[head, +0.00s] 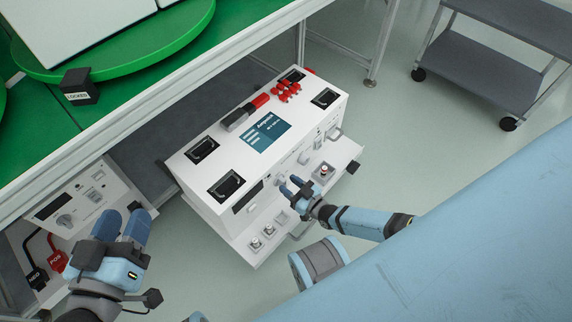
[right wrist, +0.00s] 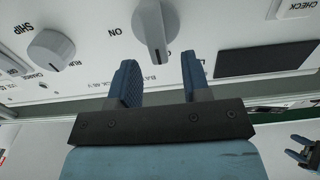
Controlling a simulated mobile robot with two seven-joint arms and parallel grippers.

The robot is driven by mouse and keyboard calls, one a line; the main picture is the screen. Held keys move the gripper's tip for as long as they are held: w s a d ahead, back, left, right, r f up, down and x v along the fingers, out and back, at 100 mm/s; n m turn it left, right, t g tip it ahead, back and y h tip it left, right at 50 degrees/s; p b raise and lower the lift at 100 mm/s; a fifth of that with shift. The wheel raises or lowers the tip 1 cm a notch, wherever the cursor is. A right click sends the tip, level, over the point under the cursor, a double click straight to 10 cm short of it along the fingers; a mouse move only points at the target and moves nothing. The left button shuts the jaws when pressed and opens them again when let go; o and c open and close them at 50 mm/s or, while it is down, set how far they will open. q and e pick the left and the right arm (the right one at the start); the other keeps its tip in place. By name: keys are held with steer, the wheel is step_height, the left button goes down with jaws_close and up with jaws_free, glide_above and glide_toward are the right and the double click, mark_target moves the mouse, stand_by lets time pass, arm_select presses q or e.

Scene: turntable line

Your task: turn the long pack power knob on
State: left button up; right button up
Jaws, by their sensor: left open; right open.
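The long pack (head: 218,161) is a white box with a display on top and a control panel along its front. In the right wrist view, a grey pointer knob (right wrist: 155,28) sits on the white panel beside the upside-down word ON. My right gripper (right wrist: 158,72) is open below this knob, with its fingertips on either side of the knob's lower end; I cannot tell whether they touch it. In the head view, my right gripper (head: 290,187) is at the pack's front panel and partly hides it. My left gripper (head: 120,226) is open and empty at lower left.
A second round knob (right wrist: 50,48) with SHIP and RUN labels is left of the pointer knob. A smaller unit (head: 100,192) with red and black connectors is near my left gripper. A black LOCKED block (head: 80,88) stands by the green turntable (head: 150,45). A grey cart (head: 475,65) is at upper right.

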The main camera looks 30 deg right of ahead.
steer(key=shift+x, duration=0.95)
steer(key=shift+c, duration=0.2)
jaws_close()
